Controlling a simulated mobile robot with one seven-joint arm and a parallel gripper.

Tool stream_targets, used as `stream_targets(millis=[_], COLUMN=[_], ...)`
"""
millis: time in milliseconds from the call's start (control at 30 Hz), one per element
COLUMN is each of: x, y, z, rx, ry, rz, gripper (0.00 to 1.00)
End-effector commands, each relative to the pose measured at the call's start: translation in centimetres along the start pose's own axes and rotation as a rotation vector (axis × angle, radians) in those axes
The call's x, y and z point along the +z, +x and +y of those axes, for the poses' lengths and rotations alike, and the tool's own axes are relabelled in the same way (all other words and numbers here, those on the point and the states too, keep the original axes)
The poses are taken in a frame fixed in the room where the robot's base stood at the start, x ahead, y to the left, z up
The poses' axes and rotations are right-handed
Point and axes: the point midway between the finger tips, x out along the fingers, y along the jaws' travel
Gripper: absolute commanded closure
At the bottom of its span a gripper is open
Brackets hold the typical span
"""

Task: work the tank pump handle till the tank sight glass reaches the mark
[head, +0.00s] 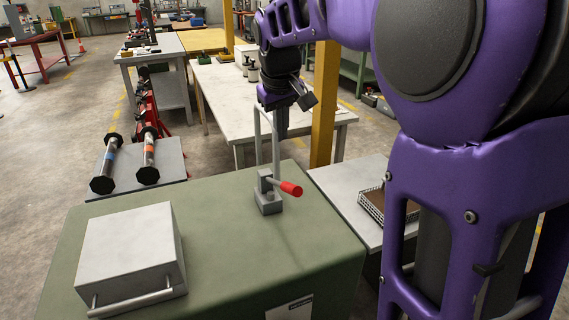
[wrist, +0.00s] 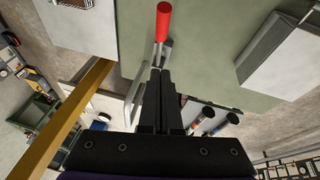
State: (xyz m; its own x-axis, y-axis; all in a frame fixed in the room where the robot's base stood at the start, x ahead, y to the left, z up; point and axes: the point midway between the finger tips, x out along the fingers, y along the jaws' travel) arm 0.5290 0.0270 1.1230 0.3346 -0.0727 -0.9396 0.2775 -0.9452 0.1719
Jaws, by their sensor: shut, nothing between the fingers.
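The pump (head: 268,197) is a small grey block on top of a green cabinet (head: 225,240), with a lever ending in a red handle (head: 290,188). The red handle also shows in the wrist view (wrist: 163,22), beyond my fingertips. A tall, thin pale loop (head: 275,150) stands upright behind the pump. I cannot tell if it is the sight glass, and no level or mark is readable. My gripper (head: 281,134) points down above and behind the pump, close to the loop. In the wrist view its fingers (wrist: 157,75) are together, empty and apart from the red handle.
A pale box (head: 130,250) with a bar handle sits on the cabinet's left part. Two dark flanged spools (head: 148,160) lie on a grey table behind. A yellow post (head: 324,100) and a white workbench (head: 225,90) stand beyond. A wire basket (head: 375,207) is at right.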

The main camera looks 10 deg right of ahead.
Motion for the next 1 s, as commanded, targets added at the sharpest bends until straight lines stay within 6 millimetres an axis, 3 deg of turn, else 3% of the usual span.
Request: stream_targets(millis=[267, 433, 900, 1000], x=[0.0, 0.1, 0.1, 1.3], y=[0.0, 1.1, 10.4, 11.4], z=[0.0, 0.0, 0.0, 0.0], rx=[0.000, 0.000, 0.001, 0.002], ry=[-0.001, -0.001, -0.002, -0.001], rz=[0.000, -0.003, -0.002, 0.000], gripper=[1.00, 1.00, 1.00, 1.00])
